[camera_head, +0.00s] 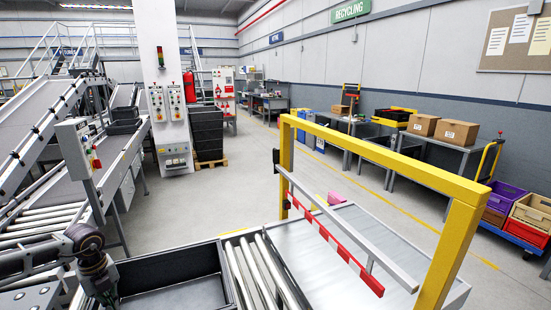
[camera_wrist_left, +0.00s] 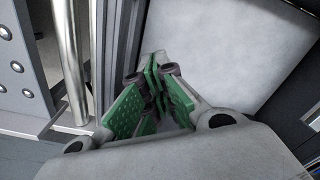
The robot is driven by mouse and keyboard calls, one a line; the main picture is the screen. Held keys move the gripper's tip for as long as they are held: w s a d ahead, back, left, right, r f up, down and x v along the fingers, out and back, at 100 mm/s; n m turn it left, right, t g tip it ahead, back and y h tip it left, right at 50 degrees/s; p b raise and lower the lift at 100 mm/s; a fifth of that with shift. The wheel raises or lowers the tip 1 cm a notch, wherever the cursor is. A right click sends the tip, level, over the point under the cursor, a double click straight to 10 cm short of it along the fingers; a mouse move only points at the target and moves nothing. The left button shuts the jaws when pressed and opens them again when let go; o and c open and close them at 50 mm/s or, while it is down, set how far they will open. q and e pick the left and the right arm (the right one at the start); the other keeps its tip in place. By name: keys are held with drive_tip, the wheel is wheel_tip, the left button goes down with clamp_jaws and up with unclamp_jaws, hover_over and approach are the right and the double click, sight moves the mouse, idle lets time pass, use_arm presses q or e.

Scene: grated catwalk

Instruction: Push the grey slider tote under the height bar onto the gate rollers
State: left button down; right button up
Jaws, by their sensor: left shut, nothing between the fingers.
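The grey slider tote (camera_head: 172,268) is at the bottom of the head view, cut off by the lower edge. It lies left of the gate rollers (camera_head: 262,268), its right wall close beside them. The yellow gate frame (camera_head: 385,155) stands over the roller side, with the red-and-white height bar (camera_head: 330,238) slanting across it. My left arm comes in at the tote's left end; its fingertips are not clear there. In the left wrist view my left gripper (camera_wrist_left: 155,72) is shut and empty, green pads together, before a pale grey surface. My right gripper is out of view.
A smooth metal surface (camera_head: 390,270) extends right of the rollers under the gate. A small pink item (camera_head: 336,198) shows behind the bar. A conveyor with a control box (camera_head: 78,148) stands at left. Open floor (camera_head: 230,190) lies beyond.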

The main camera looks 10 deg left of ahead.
use_arm(q)
drive_tip(key=shift+w+d+b, duration=0.3)
drive_tip(key=shift+w+d, duration=0.25)
drive_tip(key=shift+d, duration=0.35)
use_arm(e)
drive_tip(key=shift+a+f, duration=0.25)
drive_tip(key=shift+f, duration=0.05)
use_arm(q)
drive_tip(key=shift+r, duration=0.15)
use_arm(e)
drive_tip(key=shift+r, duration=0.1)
use_arm(q)
wheel_tip(320, 180, up, 8)
drive_tip(key=p, duration=0.4)
drive_tip(key=shift+f, duration=0.2)
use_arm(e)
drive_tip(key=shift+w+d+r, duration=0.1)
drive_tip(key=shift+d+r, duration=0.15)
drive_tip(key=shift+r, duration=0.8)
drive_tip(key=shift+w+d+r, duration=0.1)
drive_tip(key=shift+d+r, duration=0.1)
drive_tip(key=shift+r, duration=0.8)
